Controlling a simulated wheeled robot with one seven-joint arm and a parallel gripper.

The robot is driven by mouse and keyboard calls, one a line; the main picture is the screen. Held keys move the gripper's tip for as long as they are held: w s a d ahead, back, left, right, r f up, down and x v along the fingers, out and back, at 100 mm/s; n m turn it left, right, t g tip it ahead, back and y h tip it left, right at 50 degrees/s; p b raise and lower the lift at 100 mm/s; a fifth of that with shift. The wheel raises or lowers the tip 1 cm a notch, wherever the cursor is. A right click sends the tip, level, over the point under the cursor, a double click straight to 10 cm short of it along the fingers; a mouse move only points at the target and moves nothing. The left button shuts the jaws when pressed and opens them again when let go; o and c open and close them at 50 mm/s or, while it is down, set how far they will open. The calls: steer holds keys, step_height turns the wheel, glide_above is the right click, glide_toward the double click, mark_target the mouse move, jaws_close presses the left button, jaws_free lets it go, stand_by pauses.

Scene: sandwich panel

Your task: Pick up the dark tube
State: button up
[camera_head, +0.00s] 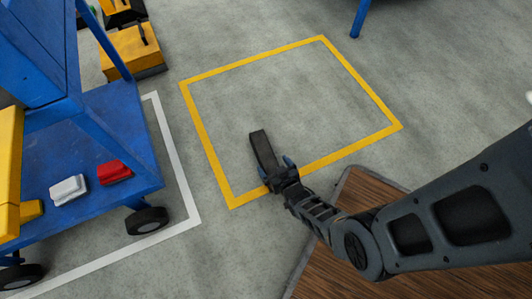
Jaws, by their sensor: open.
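A dark, elongated piece (262,149), which looks like the dark tube, shows just beyond my gripper, over the yellow-outlined floor area. Its near end meets the fingers in the picture. My gripper (276,168) has blue-tipped fingers, which stand apart on either side of the tube's near end. I cannot tell whether they touch it. The near end is partly hidden by the gripper. I cannot tell from this one view whether the tube lies on the floor or is above it.
A yellow square outline (212,161) marks the grey floor, otherwise bare inside. A blue wheeled cart (110,130) at left carries a red item (113,172) and a white item (68,190). A brown wooden surface (340,270) lies below my arm. A blue leg (360,18) stands at the top.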

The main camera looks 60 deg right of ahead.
mark_target(267, 157)
steer(key=b+x, duration=0.2)
steer(key=x, duration=0.1)
steer(key=shift+d+f, duration=0.1)
steer(key=shift+f, duration=0.2)
steer(key=shift+w+d+f+b, duration=0.15)
steer(key=shift+w+d+b, duration=0.2)
steer(key=shift+w+b, duration=0.3)
steer(key=shift+c, duration=0.2)
jaws_close()
